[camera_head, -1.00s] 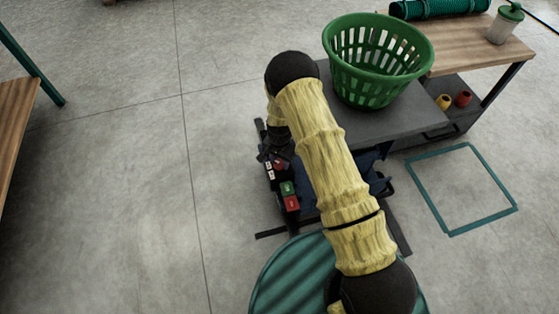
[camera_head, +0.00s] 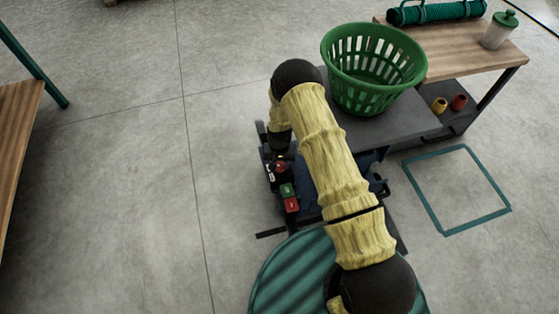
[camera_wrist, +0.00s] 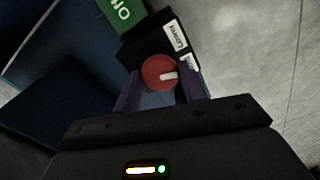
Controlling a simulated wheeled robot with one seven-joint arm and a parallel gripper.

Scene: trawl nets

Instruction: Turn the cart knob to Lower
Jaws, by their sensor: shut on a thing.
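The cart knob (camera_wrist: 154,73) is a round red dial with a white pointer, seen in the wrist view. Its pointer is toward the right of that picture. A white label (camera_wrist: 174,36) with blurred dark text sits beside it on the black control box, with a second label partly hidden. My gripper (camera_wrist: 160,90) has one finger on each side of the knob and is shut on it. In the head view the knob (camera_head: 281,167) shows as a small red spot on the cart's control panel, just below my wrist.
Green and red blocks (camera_head: 290,203) sit lower on the same panel. The grey cart deck (camera_head: 400,125) carries a green basket (camera_head: 372,70). A wooden bench (camera_head: 460,50) stands behind at right. A teal square (camera_head: 412,178) marks the floor. Open floor lies to the left.

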